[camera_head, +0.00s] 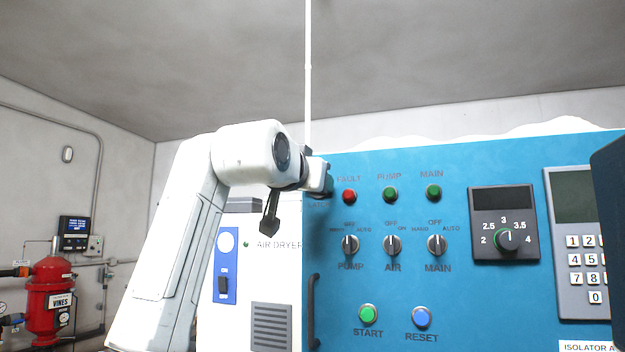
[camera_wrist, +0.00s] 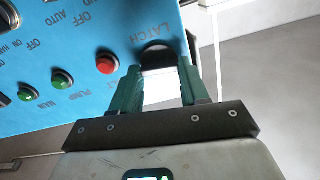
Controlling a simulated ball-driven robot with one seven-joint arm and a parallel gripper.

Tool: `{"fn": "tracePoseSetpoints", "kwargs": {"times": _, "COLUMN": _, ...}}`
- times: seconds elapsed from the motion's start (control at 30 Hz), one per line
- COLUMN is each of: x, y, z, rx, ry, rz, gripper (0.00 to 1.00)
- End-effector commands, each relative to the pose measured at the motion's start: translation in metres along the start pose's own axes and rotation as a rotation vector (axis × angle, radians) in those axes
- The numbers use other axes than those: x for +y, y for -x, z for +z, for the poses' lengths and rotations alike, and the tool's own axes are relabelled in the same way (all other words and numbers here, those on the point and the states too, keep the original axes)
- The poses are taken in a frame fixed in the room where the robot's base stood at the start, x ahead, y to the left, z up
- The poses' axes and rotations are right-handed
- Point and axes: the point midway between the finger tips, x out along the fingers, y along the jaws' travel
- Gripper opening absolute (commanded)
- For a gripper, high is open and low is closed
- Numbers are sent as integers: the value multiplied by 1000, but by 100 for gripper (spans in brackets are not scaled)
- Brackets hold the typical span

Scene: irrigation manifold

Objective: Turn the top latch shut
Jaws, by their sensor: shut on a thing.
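The top latch (camera_wrist: 154,52) is a dark, rounded piece at the corner of the blue panel, beside the printed word LATCH in the wrist view. My gripper (camera_wrist: 157,68) has its two green fingers on either side of the latch, shut on it. A pale patch shows between the fingers, and I cannot tell what it is. In the camera_head view my gripper (camera_head: 325,184) is at the panel's upper left corner and hides the latch. The latch's exact angle cannot be read.
The blue panel (camera_head: 460,300) carries a red FAULT lamp (camera_head: 349,196), green lamps, selector knobs and START and RESET buttons (camera_head: 421,317). A dark handle (camera_head: 313,310) stands on its left edge. A white air dryer (camera_head: 285,285) is behind, left of the panel.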

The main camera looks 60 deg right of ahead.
Motion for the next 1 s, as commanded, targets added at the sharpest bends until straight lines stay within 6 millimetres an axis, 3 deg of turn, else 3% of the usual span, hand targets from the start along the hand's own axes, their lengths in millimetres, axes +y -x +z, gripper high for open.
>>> {"fn": "tracePoseSetpoints", "kwargs": {"times": 1.0, "x": 2, "y": 0, "z": 0, "rx": 2, "ry": -943, "rz": -3, "gripper": 14}}
